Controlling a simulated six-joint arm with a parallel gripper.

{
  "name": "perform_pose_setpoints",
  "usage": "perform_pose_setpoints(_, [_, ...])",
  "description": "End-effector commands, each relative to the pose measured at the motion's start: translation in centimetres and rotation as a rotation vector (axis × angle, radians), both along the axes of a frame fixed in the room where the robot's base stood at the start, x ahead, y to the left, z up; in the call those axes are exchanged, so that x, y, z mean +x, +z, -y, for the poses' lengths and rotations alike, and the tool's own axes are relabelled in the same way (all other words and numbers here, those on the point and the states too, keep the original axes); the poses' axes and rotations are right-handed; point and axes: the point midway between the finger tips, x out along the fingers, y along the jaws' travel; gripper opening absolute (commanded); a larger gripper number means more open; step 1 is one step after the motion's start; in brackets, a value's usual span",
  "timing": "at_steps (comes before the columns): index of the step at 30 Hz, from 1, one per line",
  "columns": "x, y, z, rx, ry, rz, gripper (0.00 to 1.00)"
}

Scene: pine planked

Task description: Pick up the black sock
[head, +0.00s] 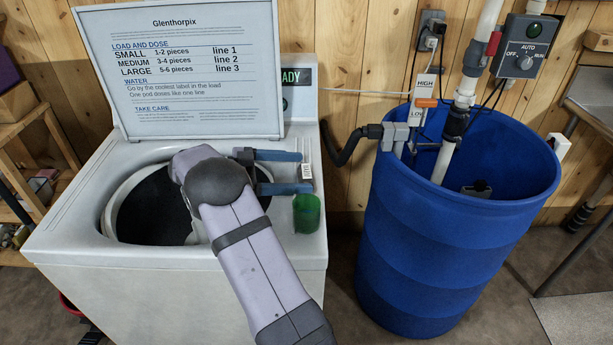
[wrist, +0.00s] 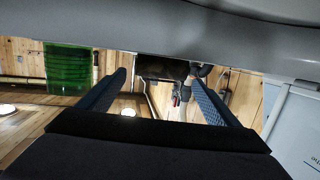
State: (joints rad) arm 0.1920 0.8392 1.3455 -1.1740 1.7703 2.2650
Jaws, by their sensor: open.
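I cannot make out the black sock in either view. The open drum (head: 150,212) of the washer is very dark inside, and my arm covers its right side. My gripper (head: 304,172) is open, with its two blue fingers pointing right over the right side of the washer top. In the wrist view, the fingers (wrist: 158,78) stand apart with no held thing visible between them. A small white labelled piece (head: 306,171) appears near the fingertips in the head view; I cannot tell whether they touch it.
A green container (head: 307,214) is just below the fingers; a green thing shows in the wrist view (wrist: 72,70). The raised lid (head: 185,75) stands behind the drum. A blue barrel (head: 440,245) with pipes is at right. Wooden shelves (head: 25,150) are at left.

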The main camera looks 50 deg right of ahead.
Motion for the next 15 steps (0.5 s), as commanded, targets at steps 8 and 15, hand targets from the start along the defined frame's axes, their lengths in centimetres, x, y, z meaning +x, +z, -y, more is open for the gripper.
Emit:
perform_pose_setpoints(8, [-1.1, -0.3, 1.6, 0.002, 0.0, 0.001, 0.85])
perform_pose_setpoints(15, [-1.5, -0.4, 2.3, 0.002, -0.001, -0.001, 0.85])
